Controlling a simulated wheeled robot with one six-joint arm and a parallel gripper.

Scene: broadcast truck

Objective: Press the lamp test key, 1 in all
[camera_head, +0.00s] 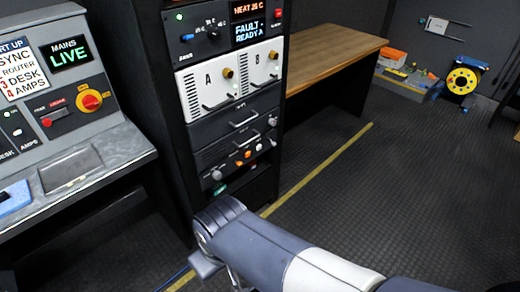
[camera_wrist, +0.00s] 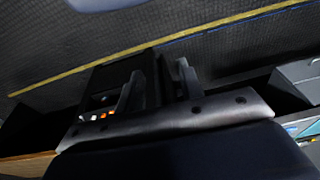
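No label reading lamp test is legible in either view, so I cannot tell which key it is. A lower rack panel (camera_head: 240,150) carries small white and orange keys (camera_head: 243,157) between round knobs. These keys also show in the wrist view (camera_wrist: 103,115), left of my fingers. My gripper (camera_wrist: 159,72) has its two dark fingers apart with nothing seen between them. In the head view my arm reaches to the foot of the rack, below and in front of that panel; the fingertips are not clear there. I see no contact with any key.
The black equipment rack (camera_head: 150,110) stands beside a sloped grey console (camera_head: 75,165) with a red-yellow knob (camera_head: 90,100). A wooden bench (camera_head: 335,55) is behind. The dark floor (camera_head: 400,190) at right is clear, with a yellow line.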

